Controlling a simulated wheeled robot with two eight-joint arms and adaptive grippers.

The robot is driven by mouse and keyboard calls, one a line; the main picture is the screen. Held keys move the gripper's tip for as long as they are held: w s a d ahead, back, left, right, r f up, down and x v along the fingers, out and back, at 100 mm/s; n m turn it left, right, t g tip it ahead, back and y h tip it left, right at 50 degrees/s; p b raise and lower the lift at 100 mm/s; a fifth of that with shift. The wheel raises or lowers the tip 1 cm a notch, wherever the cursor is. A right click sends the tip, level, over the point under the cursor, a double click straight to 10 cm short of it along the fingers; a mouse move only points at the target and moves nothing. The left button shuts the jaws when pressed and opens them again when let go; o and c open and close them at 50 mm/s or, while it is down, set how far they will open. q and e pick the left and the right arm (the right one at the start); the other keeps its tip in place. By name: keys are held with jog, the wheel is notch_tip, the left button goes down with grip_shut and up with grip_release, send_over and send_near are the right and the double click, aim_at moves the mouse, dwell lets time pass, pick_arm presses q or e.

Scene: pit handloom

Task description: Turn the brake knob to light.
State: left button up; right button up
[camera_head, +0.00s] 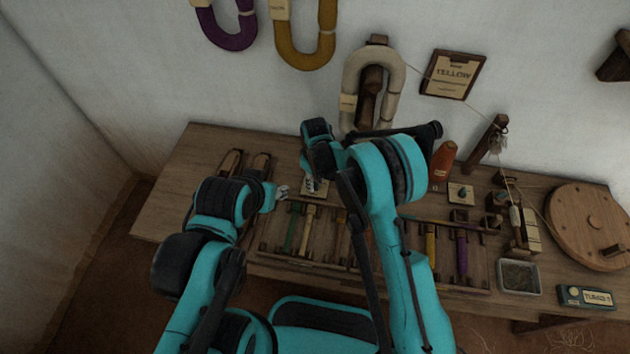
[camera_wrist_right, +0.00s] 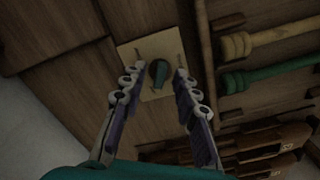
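The brake knob (camera_wrist_right: 158,72) is a small dark green knob on a square cream plate (camera_wrist_right: 150,50) set in wood, seen in the right wrist view. The plate also shows in the head view (camera_head: 315,190), partly covered by my right wrist. My right gripper (camera_wrist_right: 159,78) is open, with one fingertip on either side of the knob. I cannot tell whether the fingers touch it. Any marks on the plate are too small to read. My left gripper (camera_head: 283,191) is left of the plate in the head view, too small to show its opening.
The wooden table (camera_head: 190,170) holds a rack of coloured bobbins (camera_head: 310,225) just in front of the plate. An orange cone (camera_head: 443,162), a metal tray (camera_head: 518,276) and a wooden wheel (camera_head: 592,225) are to the right. Yarn hanks (camera_head: 305,50) hang on the wall.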

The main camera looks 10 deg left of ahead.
grip_shut()
jog(key=shift+m, duration=0.4)
jog(key=m+b, duration=0.1)
jog(key=m, duration=0.3)
jog(key=shift+m, duration=0.4)
jog(key=m, duration=0.5)
jog(key=shift+m, duration=0.4)
jog(key=shift+m+b, duration=0.3)
grip_release()
